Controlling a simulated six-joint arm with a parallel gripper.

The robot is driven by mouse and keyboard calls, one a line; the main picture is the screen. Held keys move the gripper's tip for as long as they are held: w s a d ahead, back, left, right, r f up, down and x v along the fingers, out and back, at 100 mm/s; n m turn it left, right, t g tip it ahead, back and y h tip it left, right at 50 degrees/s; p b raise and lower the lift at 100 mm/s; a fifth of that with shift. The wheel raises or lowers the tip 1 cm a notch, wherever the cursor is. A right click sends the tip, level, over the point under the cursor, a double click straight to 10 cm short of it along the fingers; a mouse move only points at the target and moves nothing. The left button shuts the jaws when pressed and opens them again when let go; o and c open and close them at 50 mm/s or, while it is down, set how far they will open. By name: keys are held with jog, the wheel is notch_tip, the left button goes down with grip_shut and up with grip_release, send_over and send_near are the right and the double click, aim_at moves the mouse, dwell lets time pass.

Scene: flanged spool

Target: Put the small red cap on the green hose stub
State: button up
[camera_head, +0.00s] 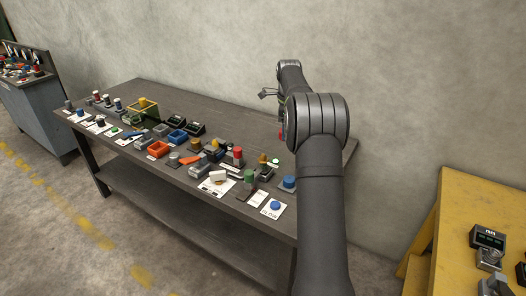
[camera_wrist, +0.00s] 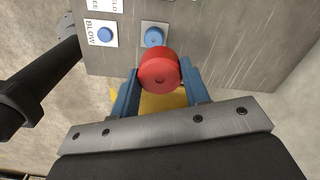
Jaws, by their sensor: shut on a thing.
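My gripper (camera_wrist: 160,82) has its two blue fingers shut on a round red cap (camera_wrist: 159,66) with a small dark hole in its middle, in the wrist view. The cap is held clear of the table's surface. In the head view my arm hides most of the gripper; a sliver of red (camera_head: 281,135) shows beside the arm. A green upright cylinder (camera_head: 249,176), which looks like the green hose stub, stands on a dark base near the table's front right. The green cylinder does not show in the wrist view.
The table (camera_head: 137,93) is crowded with small parts, bins and labelled cards. A blue button (camera_head: 276,205) on a white card and a blue knob (camera_head: 289,183) stand near the right end. A red-topped post (camera_head: 238,152) stands behind the green one. A yellow bench (camera_head: 462,200) is at right.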

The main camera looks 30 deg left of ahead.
jog(key=a+f, duration=0.1)
jog(key=a, duration=0.2)
jog(key=a+f, duration=0.2)
jog(key=s+a+f, duration=0.1)
jog(key=a+f, duration=0.1)
jog(key=a, duration=0.1)
jog(key=shift+a+f, duration=0.2)
jog(key=shift+a, duration=0.15)
jog(key=shift+f, duration=2)
jog(key=shift+f, duration=0.6)
jog(key=o, duration=1)
jog(key=shift+c, duration=0.2)
notch_tip(320, 180, up, 13)
jog(key=shift+r, duration=0.15)
